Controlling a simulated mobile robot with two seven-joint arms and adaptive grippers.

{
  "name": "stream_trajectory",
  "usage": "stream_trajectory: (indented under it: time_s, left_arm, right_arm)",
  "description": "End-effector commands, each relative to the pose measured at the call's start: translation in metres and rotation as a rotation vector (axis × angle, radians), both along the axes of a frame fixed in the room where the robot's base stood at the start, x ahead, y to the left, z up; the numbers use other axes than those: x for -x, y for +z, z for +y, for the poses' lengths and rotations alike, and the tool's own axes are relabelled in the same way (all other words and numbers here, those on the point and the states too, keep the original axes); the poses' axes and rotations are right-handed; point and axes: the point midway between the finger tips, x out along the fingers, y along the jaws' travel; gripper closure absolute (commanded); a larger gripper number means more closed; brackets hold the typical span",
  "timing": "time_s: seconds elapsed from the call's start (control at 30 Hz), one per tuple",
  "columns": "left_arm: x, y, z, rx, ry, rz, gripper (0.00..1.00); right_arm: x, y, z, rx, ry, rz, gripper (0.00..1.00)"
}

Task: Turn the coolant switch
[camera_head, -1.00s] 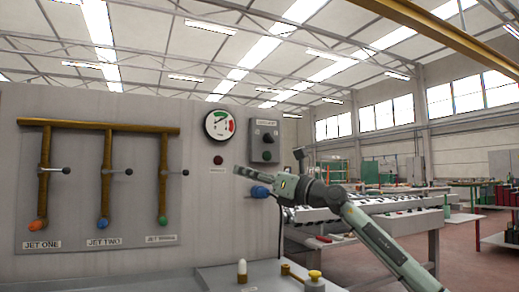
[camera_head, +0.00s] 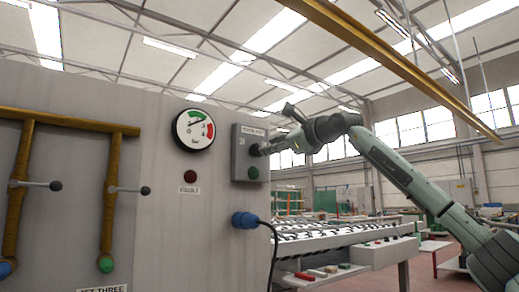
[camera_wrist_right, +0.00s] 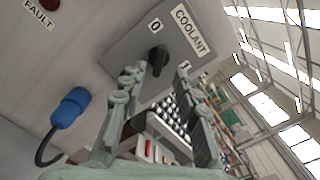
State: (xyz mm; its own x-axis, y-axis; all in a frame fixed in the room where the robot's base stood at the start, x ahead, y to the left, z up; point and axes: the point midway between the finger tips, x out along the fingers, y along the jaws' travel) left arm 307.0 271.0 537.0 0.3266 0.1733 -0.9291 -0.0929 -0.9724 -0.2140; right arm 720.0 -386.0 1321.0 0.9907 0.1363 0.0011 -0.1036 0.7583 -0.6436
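In the right wrist view the black switch knob (camera_wrist_right: 157,58) sits between the marks 0 and 1, under the COOLANT label (camera_wrist_right: 189,31). My right gripper (camera_head: 268,149) is at the box's face by the knob. In the wrist view its two fingers (camera_wrist_right: 156,85) are apart, one on each side of the knob, with a gap between them. My left gripper is not in view.
A pressure gauge (camera_head: 194,130) and a dark red fault lamp (camera_head: 190,176) are left of the box. A blue plug (camera_head: 244,220) with a cable sticks out below. Jet valve levers (camera_head: 125,190) are at left. A roller conveyor (camera_head: 330,238) stands behind, right.

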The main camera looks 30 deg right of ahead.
Motion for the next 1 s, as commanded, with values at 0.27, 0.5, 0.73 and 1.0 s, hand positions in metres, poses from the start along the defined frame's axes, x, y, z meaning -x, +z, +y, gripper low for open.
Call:
stream_trajectory:
  time_s: [0.27,0.5,0.73,1.0]
  left_arm:
    - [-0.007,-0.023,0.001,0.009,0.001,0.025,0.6]
    - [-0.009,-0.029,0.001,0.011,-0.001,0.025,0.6]
    - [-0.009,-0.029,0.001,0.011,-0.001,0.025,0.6]
    - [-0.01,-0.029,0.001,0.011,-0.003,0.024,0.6]
  right_arm:
    - [-0.04,0.001,0.006,-0.003,0.002,0.002,0.69]
    - [-0.048,0.0,0.008,-0.001,0.002,0.001,0.69]
    - [-0.048,-0.001,0.007,-0.002,0.002,0.001,0.8]
    - [-0.048,-0.001,0.007,-0.002,0.002,0.001,1.0]
